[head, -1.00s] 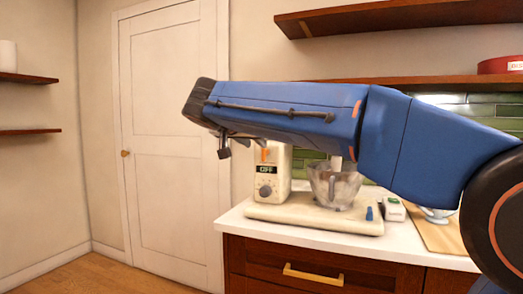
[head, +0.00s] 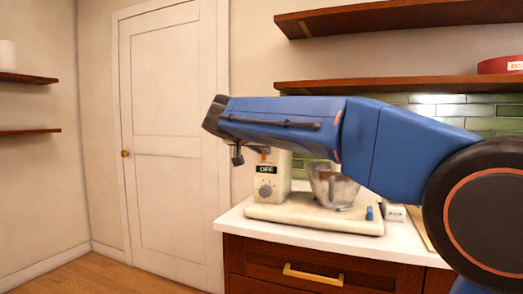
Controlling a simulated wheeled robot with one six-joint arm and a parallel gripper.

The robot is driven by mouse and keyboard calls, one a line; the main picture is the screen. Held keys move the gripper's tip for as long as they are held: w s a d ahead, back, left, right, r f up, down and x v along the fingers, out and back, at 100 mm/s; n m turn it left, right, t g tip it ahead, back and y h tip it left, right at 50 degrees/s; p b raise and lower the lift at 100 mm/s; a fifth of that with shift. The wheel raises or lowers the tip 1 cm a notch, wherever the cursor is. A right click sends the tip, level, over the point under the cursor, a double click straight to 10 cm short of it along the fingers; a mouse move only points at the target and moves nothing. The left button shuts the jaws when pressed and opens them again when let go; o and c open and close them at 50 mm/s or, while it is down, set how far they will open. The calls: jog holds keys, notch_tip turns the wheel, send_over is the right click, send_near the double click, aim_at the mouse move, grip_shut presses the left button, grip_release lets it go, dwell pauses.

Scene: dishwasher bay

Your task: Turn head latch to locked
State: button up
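A cream stand mixer (head: 272,185) stands on the white counter, with a display reading OFF and a grey knob (head: 265,191) below it. A small orange part (head: 264,152) shows above the display, and a small blue lever (head: 369,213) stands at the right of the base. I cannot tell which of these is the head latch. My blue arm hides the mixer's upper part. A steel bowl (head: 333,187) is partly hidden behind the arm. My gripper (head: 237,157) is a small dark shape below the arm's left end, left of the mixer column in the picture; its fingers are too unclear to read.
A white and green box (head: 396,213) stands right of the mixer, near a wooden board (head: 420,231) partly covered by my arm. Wooden shelves (head: 400,86) are above the arm. A closed white door (head: 170,140) and open floor are at the left.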

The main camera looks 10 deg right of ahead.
grip_shut()
jog(key=n+h, duration=0.2)
jog(key=n, duration=0.2)
jog(key=a+f+n+h, duration=0.1)
jog(key=n+h, duration=0.2)
jog(key=n, duration=0.2)
jog(key=w+n+g+h, duration=0.1)
jog(key=n+h, duration=0.1)
jog(key=n, duration=0.2)
jog(key=shift+a+f, duration=0.2)
jog(key=shift+f, duration=0.15)
dwell(0.4)
jog(key=shift+n, duration=0.4)
jog(key=o, duration=0.7)
grip_release()
